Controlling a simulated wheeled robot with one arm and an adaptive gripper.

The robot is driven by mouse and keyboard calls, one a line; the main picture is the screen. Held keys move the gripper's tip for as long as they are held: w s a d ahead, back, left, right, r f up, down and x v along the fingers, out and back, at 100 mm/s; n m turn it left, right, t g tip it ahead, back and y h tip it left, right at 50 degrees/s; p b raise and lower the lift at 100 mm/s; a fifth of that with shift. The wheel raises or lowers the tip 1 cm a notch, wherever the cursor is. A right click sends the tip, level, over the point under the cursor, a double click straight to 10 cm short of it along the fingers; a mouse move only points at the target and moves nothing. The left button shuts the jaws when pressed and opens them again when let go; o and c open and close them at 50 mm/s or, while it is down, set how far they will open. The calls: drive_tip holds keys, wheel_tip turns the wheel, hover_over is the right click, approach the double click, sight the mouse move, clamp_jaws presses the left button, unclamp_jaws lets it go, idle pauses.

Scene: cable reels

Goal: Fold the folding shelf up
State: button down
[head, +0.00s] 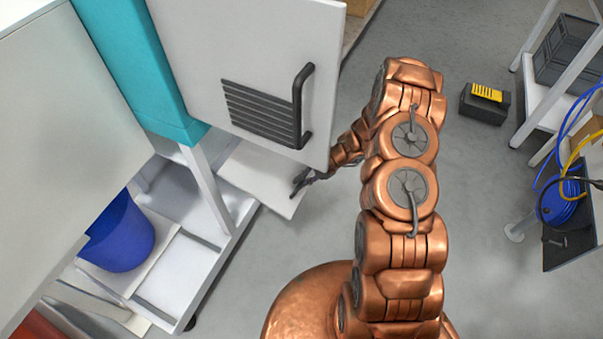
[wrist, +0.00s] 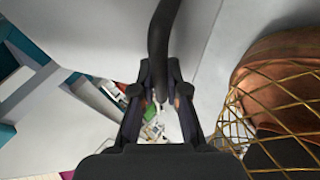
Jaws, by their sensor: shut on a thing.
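The folding shelf (head: 262,177) is a flat white board that juts out from the side of the low white cart, below the white door. Its near corner is free, and the door hides part of its far side. My gripper (head: 300,182) is at the shelf's outer right edge. In the wrist view my gripper (wrist: 163,105) has a dark curved bar (wrist: 163,40) between its fingers, in front of pale panels. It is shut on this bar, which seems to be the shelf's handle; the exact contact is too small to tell.
A white door (head: 200,40) with a grille and black handle (head: 303,105) hangs close above my gripper. A blue bin (head: 120,237) stands on the cart's lower tray (head: 190,270). A black-and-yellow box (head: 485,103) stands on the floor at right. The floor between is clear.

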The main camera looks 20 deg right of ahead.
wheel_tip(320, 180, up, 8)
drive_tip(key=p, duration=0.6)
drive_tip(key=shift+s+d, duration=0.1)
drive_tip(key=shift+s, duration=0.05)
drive_tip(key=shift+w+r+p, duration=0.2)
drive_tip(key=shift+r+p, duration=0.8)
drive_tip(key=shift+r, duration=0.4)
drive_tip(key=c, duration=1.2)
unclamp_jaws()
